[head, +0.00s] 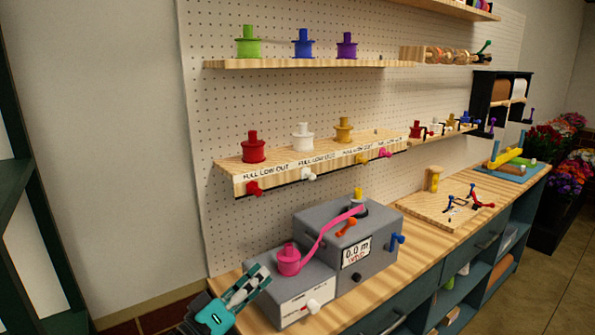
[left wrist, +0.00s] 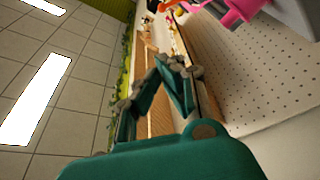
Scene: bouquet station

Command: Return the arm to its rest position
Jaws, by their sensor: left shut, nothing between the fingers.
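My left gripper (head: 247,287) is at the lower left of the head view, beside the left end of the grey machine (head: 340,244) on the counter. Its teal fingers are shut and hold nothing; they also show in the middle of the left wrist view (left wrist: 168,78). A pink spool (head: 289,260) sits on the low part of the machine, and a pink ribbon runs from it up to the taller part. The spool is to the right of the gripper and apart from it. The pink spool also shows at the top of the left wrist view (left wrist: 232,12). My right gripper is not in view.
The wooden counter (head: 385,290) runs away to the right. A shelf (head: 240,178) with red, white and yellow spools hangs above the machine; a higher shelf (head: 300,64) holds green, blue and purple spools. A dark green frame (head: 35,215) stands at far left, with open room before the wall.

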